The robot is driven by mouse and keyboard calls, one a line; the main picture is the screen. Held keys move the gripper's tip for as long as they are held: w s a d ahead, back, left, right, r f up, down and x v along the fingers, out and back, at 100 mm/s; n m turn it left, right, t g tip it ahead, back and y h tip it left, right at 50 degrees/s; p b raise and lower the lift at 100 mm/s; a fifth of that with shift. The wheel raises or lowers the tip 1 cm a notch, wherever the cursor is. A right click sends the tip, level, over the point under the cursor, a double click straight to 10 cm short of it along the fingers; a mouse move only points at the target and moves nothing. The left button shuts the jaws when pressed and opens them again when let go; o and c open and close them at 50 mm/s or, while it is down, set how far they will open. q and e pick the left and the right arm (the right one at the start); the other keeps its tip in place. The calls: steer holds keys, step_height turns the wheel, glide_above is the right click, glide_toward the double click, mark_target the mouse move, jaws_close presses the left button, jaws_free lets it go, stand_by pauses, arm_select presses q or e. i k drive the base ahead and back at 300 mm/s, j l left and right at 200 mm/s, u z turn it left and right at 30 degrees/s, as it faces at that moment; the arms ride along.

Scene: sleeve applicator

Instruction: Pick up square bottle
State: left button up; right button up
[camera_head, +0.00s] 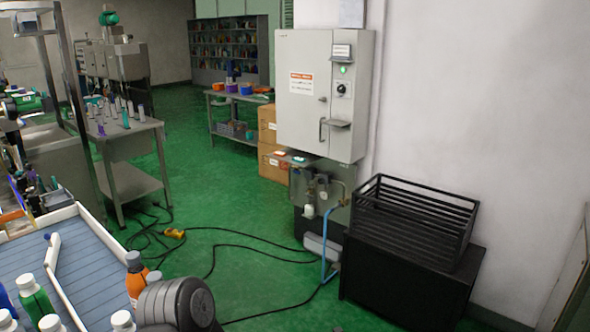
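Several bottles stand at the lower left. A green bottle (36,302) with a white cap stands farther left, and a blue bottle (6,301) is cut off by the left edge. White caps (122,320) of other bottles show along the bottom edge, their bodies out of frame. I cannot tell which bottle is the square one. Neither gripper is in view.
A grey slatted conveyor (85,266) with pale side rails lies at lower left. A steel table (128,140) with small bottles stands behind. A black rack (412,215) sits on a black box at right. Cables (215,235) cross the open green floor.

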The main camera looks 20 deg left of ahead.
mark_target(34, 297)
steer(key=i+u, duration=0.25)
steer(key=u, duration=0.2)
steer(key=i+u, duration=0.3)
steer(key=u, duration=0.15)
